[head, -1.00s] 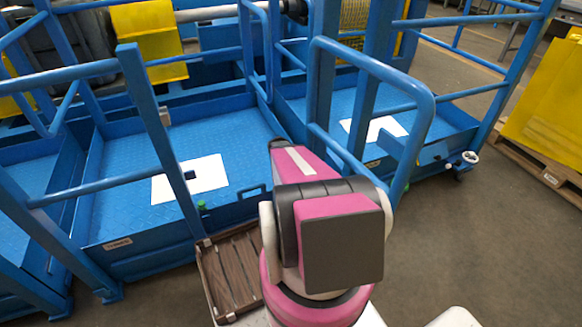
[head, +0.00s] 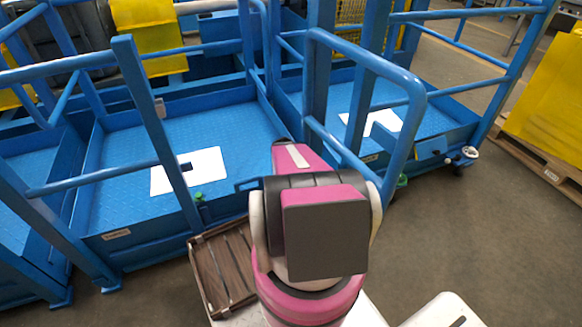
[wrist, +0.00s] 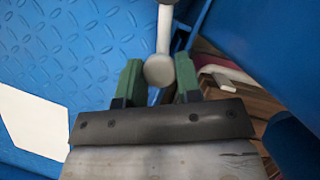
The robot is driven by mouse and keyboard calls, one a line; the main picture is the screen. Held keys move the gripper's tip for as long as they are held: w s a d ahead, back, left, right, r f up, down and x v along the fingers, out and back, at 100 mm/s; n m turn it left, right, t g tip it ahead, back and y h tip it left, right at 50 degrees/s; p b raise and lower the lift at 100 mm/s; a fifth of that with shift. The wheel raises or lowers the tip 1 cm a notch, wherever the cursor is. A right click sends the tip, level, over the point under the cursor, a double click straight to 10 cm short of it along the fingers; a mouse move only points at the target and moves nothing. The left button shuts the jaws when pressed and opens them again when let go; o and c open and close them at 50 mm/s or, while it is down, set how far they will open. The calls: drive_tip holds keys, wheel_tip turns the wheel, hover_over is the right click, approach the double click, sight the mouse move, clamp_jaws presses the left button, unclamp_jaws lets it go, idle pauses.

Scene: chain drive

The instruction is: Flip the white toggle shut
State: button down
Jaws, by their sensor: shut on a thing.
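The white toggle (wrist: 163,30) shows in the wrist view as a pale rod coming down from the top edge, with a rounded end between my fingers. My gripper (wrist: 159,82) has green fingers, one on each side of that rounded end, and is shut on it. A blue diamond-plate surface lies behind the toggle at the left. In the head view my pink and grey arm hides the gripper and the toggle.
Blue platforms with rails fill the head view; a blue looped handrail (head: 416,100) rises close to my arm's right. A wooden crate (head: 195,275) lies left of my arm. A pallet (head: 545,165) stands at the right. Open floor lies at the lower right.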

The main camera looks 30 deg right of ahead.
drive_tip(key=c, duration=0.8)
unclamp_jaws()
drive_tip(key=v, duration=1)
drive_tip(key=shift+a+r, duration=0.1)
drive_tip(key=shift+r, duration=0.3)
